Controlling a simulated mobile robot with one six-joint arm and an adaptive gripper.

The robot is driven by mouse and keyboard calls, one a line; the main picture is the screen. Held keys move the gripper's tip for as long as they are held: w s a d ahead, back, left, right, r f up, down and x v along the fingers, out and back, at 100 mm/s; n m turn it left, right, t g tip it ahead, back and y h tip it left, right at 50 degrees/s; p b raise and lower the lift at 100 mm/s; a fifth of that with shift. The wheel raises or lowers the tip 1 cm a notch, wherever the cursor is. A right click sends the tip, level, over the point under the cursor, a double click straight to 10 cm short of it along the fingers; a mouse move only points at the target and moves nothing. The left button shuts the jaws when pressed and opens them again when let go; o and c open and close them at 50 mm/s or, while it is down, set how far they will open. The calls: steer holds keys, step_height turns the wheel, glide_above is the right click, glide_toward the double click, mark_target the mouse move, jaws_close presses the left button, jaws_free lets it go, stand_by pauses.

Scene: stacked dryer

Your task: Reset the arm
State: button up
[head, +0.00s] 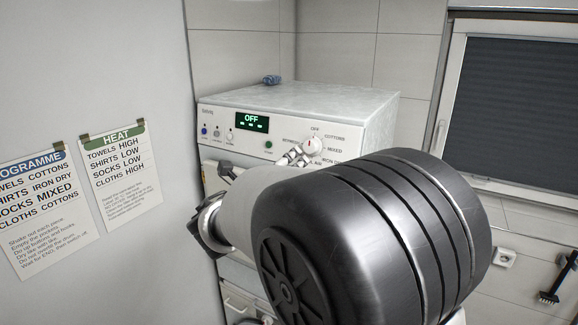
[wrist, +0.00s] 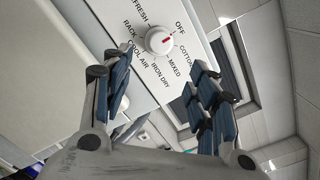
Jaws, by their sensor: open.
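The dryer (head: 330,100) is a white machine with a control panel on its front. Its small display (head: 252,122) reads OFF. A round white programme dial (head: 313,146) sits at the panel's right, with OFF, COTTONS, MIXED and other labels around it. In the wrist view the dial (wrist: 159,40) carries a red mark on the side towards OFF. My gripper (head: 298,156) is near the dial in the head view, partly behind my arm. In the wrist view my gripper (wrist: 160,66) has its fingers spread apart with nothing between them, the dial appearing beyond their tips.
Two notices, the programme sheet (head: 40,205) and the heat sheet (head: 120,170), hang on the left wall. A small blue object (head: 271,80) lies on the dryer's top. A dark-blind window (head: 515,110) and a wall socket (head: 504,258) are at the right. My arm blocks the dryer's lower front.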

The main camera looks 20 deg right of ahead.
steer(key=s+d+f+m+g+y+b, duration=0.2)
steer(key=s+f+m+g+b, duration=0.2)
steer(key=s+f+m+b, duration=0.5)
steer(key=s+d+f+m+g+y+b, duration=0.2)
steer(key=s+f+m+g+b, duration=0.3)
steer(key=s+f+m, duration=0.7)
steer(key=s+a+f+m+y+b, duration=0.4)
steer(key=s+a+f+m+b, duration=0.2)
steer(key=f, duration=0.4)
steer(key=s+a+f+m+t+y+b, duration=0.1)
steer(key=s+a+f+m+y+b, duration=0.4)
steer(key=s+a+f+m, duration=0.3)
step_height(320, 180, down, 2)
steer(key=shift+s+a+f+m+t+b, duration=0.1)
steer(key=shift+s+a+m+t+b, duration=0.2)
steer(key=shift+b, duration=0.55)
steer(key=shift+c, duration=0.5)
